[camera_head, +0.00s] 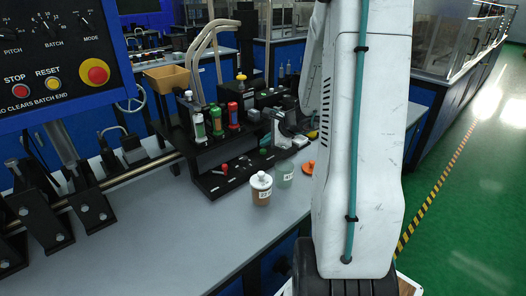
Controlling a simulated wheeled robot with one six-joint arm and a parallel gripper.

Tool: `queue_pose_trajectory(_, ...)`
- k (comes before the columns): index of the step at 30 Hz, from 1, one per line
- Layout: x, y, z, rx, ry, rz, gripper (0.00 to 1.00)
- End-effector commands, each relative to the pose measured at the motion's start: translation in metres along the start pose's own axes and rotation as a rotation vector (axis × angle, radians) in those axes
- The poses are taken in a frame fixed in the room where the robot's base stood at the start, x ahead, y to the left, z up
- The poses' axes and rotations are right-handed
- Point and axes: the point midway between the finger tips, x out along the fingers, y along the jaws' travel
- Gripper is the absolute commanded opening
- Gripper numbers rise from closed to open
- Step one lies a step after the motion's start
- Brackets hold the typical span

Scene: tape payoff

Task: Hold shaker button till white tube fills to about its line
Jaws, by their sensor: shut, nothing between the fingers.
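Three capped tubes stand upright in a row on a black bench unit (206,152). The white-banded tube (198,127) is on the left, with a green one (216,121) and a red one (233,116) beside it. The white tube's fill level and line are too small to read. I cannot pick out the shaker button for certain. A small red control (225,168) and a green one (264,150) show on the black unit. My white arm with its teal cable fills the right middle and hides part of the bench. I cannot make out my gripper.
A white-capped jar (261,188), a clear beaker (284,175) and an orange piece (308,168) stand near the bench's front edge. A blue control panel (60,60) is at upper left. The grey bench top (150,225) is clear in front.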

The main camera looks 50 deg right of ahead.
Motion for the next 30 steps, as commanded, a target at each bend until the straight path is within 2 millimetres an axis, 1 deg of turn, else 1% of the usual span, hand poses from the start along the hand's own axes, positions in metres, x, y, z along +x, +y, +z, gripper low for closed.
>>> queue_pose_trajectory(13, 0.0058, 0.0045, -0.0042, 0.0, 0.0, 0.001, 0.0)
queue_pose_trajectory(30, 0.0073, 0.0055, -0.0053, 0.001, 0.0, 0.0, 0.0)
